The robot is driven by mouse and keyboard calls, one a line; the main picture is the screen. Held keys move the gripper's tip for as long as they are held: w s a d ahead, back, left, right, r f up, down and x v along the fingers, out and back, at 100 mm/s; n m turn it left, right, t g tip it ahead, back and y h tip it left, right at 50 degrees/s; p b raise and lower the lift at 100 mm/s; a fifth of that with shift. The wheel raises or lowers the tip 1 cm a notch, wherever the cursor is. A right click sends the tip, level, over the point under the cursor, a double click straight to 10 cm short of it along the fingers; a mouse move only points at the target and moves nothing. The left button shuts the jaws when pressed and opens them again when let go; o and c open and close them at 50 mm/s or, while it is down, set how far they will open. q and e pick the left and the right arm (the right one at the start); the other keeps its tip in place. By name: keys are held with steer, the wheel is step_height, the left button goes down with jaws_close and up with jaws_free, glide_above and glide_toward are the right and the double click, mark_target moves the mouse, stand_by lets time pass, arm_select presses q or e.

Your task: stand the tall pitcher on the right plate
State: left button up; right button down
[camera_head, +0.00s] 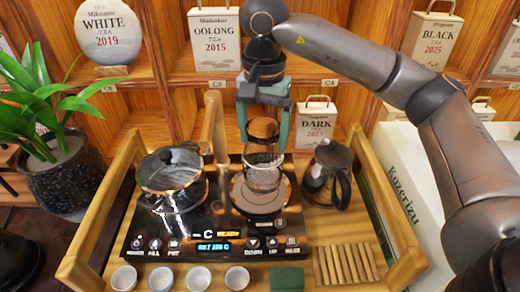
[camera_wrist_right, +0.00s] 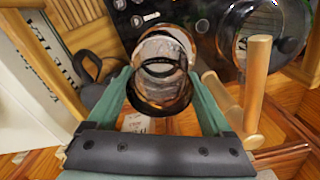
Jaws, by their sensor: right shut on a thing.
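The tall pitcher (camera_head: 262,172) is clear glass with a brown, cork-like top, and it looks upright. My right gripper (camera_head: 264,146) comes down from above and is shut on it, one green finger on each side. The right plate (camera_head: 260,208) is a dark round disc on the black tea stove, below the pitcher. I cannot tell whether the pitcher's base touches the plate. In the right wrist view the pitcher (camera_wrist_right: 163,60) sits between the green fingers (camera_wrist_right: 160,85). My left gripper is not in view.
A glass kettle (camera_head: 172,180) stands on the left side of the stove (camera_head: 180,250). A dark pot (camera_head: 328,172) stands close right. Several cups (camera_head: 198,278) and a green block (camera_head: 287,278) line the front. Wooden tray rails (camera_head: 385,195) and an upright post (camera_head: 214,125) are nearby.

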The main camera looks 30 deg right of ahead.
steer(key=w+f, duration=0.1)
steer(key=f, duration=0.1)
steer(key=w+d+f, duration=0.1)
steer(key=w+f, duration=0.1)
steer(key=shift+w+f, duration=0.2)
steer(key=shift+f, duration=1.6)
steer(key=shift+f, duration=0.15)
jaws_free()
step_height(320, 180, up, 12)
steer(key=shift+r, duration=0.25)
